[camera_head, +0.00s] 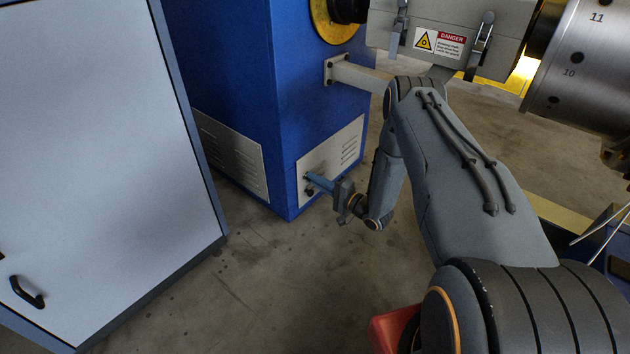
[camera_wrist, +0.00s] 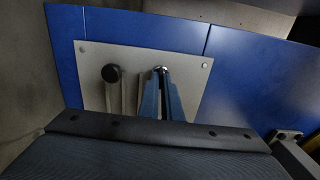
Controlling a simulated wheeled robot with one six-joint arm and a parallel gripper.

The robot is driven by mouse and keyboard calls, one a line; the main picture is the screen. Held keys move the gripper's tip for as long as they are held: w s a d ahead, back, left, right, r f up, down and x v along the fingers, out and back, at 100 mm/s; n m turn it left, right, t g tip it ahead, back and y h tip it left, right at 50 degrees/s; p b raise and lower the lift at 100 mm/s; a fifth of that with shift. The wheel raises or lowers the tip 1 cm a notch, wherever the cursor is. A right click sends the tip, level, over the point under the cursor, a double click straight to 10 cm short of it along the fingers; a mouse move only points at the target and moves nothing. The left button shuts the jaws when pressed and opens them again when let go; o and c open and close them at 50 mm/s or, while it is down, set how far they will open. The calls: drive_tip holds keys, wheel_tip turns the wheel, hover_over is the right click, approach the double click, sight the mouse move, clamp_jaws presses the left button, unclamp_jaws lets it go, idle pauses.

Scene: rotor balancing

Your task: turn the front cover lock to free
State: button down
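A round black knob (camera_wrist: 112,73) sits left of the lock, close to my fingers. A light grey cabinet (camera_head: 100,150) with a black handle stands at the left. The concrete floor (camera_head: 250,270) between is clear. A grey guard box (camera_head: 450,35) with a danger label hangs above my arm.

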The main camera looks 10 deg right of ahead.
drive_tip(key=shift+a, duration=0.1)
drive_tip(key=c, duration=2)
unclamp_jaws()
drive_tip(key=p+v, duration=0.3)
drive_tip(key=v, duration=0.5)
drive_tip(key=shift+w, duration=0.1)
